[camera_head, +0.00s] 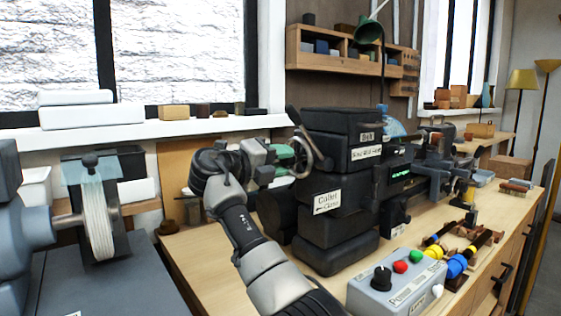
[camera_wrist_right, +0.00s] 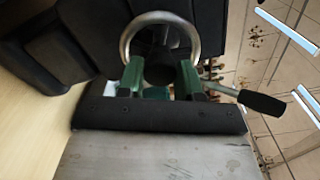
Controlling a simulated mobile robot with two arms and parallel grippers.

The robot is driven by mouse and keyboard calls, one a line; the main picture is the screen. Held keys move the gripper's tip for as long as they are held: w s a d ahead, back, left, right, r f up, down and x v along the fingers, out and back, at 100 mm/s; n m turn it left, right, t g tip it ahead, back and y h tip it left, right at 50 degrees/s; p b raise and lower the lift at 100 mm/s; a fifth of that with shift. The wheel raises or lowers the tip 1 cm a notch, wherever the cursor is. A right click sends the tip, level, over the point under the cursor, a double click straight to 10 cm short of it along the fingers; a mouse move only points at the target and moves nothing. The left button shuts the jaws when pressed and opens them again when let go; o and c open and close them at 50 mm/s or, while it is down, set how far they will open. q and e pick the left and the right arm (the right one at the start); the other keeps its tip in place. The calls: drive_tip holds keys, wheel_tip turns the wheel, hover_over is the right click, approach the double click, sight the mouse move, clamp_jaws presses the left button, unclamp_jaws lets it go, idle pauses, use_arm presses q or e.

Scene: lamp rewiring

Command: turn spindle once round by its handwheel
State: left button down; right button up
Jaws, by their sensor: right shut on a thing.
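The handwheel (camera_head: 309,157) is a metal ring at the left end of the black lathe headstock (camera_head: 335,190). In the right wrist view the ring (camera_wrist_right: 160,15) surrounds a dark round hub, which is the spindle end. My right gripper (camera_head: 285,157) reaches it from the left. Its green fingers (camera_wrist_right: 160,78) are shut on the handwheel, one on each side of the dark centre. The fingertips partly hide the lower rim. My left gripper is in neither view.
A lever with a black grip (camera_wrist_right: 262,102) sticks out close beside my right fingers. A grey control box (camera_head: 395,288) stands at the bench front. Coloured-banded tools (camera_head: 457,266) lie to its right. A grinder with a pale wheel (camera_head: 98,222) stands at left.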

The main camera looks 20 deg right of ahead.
idle(0.5)
drive_tip(key=o, duration=0.9)
drive_tip(key=v, duration=1)
drive_tip(key=shift+s+a, duration=0.15)
drive_tip(key=shift+a, duration=0.2)
